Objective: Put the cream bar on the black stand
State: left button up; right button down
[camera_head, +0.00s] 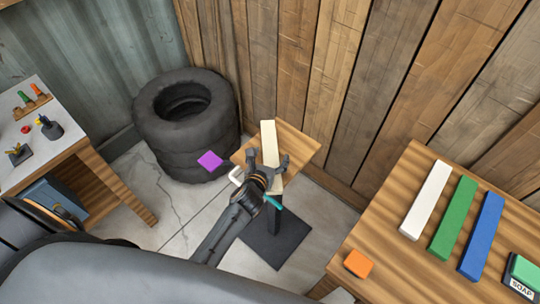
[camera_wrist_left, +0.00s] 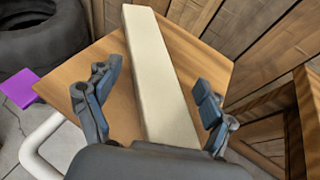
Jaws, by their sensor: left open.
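The cream bar (camera_head: 269,143) lies lengthwise on the small wooden top (camera_head: 300,144) of a stand with a black post and a black square base (camera_head: 275,240). My left gripper (camera_head: 267,161) is open at the near part of the bar, with one finger on each side of it. In the left wrist view the bar (camera_wrist_left: 158,75) runs between the two open fingers, with a gap on both sides. The bar's near end is hidden behind the gripper body. My right gripper is in neither view.
The right table (camera_head: 390,262) holds white (camera_head: 427,200), green (camera_head: 454,219) and blue (camera_head: 482,236) bars and an orange block (camera_head: 358,263). Stacked tires (camera_head: 187,130) stand left of the stand. A purple square (camera_head: 210,160) shows beside the top. A wooden wall is close behind.

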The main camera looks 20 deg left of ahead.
pick_arm(q)
jog(key=shift+r, duration=0.1)
jog(key=shift+s+r, duration=0.1)
jog(key=shift+s, duration=0.1)
jog(key=v, duration=1.1)
jog(key=shift+s+r, duration=0.15)
jog(key=shift+s, duration=0.15)
